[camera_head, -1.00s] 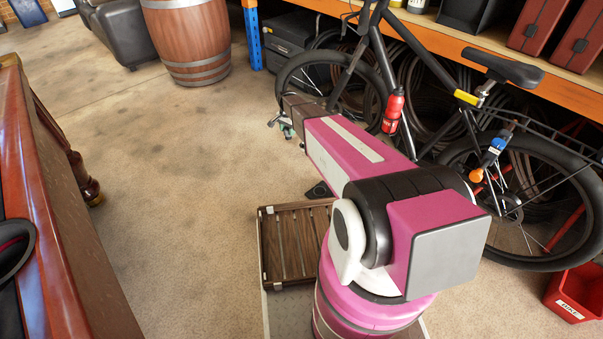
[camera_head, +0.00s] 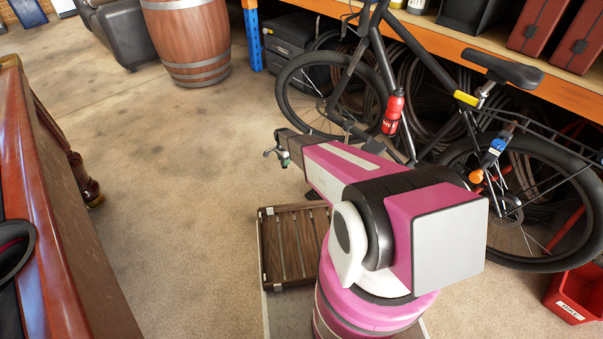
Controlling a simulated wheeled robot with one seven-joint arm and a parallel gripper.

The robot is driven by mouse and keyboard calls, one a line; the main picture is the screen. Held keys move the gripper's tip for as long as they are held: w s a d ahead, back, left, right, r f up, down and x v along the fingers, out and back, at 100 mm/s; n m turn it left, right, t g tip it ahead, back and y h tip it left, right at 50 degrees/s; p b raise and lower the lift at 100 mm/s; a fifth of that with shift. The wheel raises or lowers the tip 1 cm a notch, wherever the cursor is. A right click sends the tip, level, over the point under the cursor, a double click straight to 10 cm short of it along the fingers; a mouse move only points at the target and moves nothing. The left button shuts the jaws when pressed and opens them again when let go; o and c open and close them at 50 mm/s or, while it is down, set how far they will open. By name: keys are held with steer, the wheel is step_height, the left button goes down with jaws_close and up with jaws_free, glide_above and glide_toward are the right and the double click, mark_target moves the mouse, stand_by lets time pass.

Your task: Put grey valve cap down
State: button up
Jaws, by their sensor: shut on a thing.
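The cap itself is too small and too hidden by the fingers to make out. I see no other valve cap in view.
A brown slatted wooden tray (camera_head: 264,262) sits low beside my arm's base and looks empty. A black bicycle (camera_head: 372,60) stands at the right by an orange-edged shelf (camera_head: 450,42). A red bin (camera_head: 575,292), wooden barrel (camera_head: 187,40) and red-brown table (camera_head: 60,240) surround open floor.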

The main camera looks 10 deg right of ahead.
steer(key=shift+w+d+f, duration=0.8)
steer(key=shift+d+f, duration=0.95)
steer(key=shift+f, duration=0.1)
steer(key=shift+w+d+f, duration=0.75)
steer(key=shift+d+f, duration=1)
steer(key=shift+f, duration=0.15)
steer(key=shift+w+d+f, duration=0.8)
steer(key=shift+d+f, duration=0.95)
steer(key=shift+f, duration=0.1)
steer(key=shift+f, duration=0.1)
steer(key=o, duration=0.9)
step_height(320, 180, up, 12)
steer(key=s+r+n, duration=0.4)
steer(key=s+r, duration=0.9)
steer(key=s+r+n, duration=0.4)
steer(key=s+r, duration=0.9)
steer(key=s+r+n, duration=0.4)
steer(key=s+r, duration=0.9)
steer(key=shift+s, duration=0.1)
